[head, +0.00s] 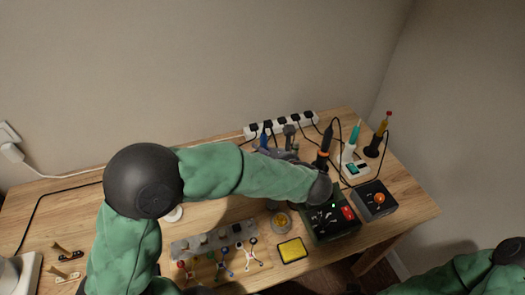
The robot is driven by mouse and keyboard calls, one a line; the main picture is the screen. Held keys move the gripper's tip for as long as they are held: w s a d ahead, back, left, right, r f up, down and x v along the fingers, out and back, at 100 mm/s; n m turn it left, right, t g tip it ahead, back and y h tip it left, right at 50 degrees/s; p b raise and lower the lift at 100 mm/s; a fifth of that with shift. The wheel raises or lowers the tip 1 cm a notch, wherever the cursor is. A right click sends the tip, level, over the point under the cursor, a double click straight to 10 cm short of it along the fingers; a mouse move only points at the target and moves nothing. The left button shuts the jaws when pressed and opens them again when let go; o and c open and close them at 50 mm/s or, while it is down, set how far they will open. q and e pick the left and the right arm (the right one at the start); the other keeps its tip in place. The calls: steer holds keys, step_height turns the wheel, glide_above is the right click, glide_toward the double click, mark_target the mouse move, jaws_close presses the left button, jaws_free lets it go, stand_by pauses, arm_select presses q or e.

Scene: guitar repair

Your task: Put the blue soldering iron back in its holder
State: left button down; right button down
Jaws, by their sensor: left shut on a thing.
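My left arm reaches across the bench, and its wrist bends back toward the wall. My left gripper (272,150) is partly hidden behind my forearm. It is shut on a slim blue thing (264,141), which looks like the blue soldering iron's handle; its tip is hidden. A teal-handled iron (355,131) stands upright at the white station (352,171) on the right. A black iron with an orange band (324,147) stands just behind my wrist. My right gripper is out of view; only my right sleeve shows at bottom right.
A green-cased station (334,230) and a black box with an orange knob (376,204) stand at right. A red-and-yellow tool (383,124) stands behind. A power strip (280,125) lies along the wall. A yellow sponge tray (292,250) and clip stand (215,238) lie in front.

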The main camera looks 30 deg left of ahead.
arm_select(q)
steer(key=shift+f, duration=1.35)
steer(key=shift+f, duration=0.2)
steer(key=shift+f, duration=0.6)
steer(key=c, duration=0.9)
jaws_free()
steer(key=o, duration=0.7)
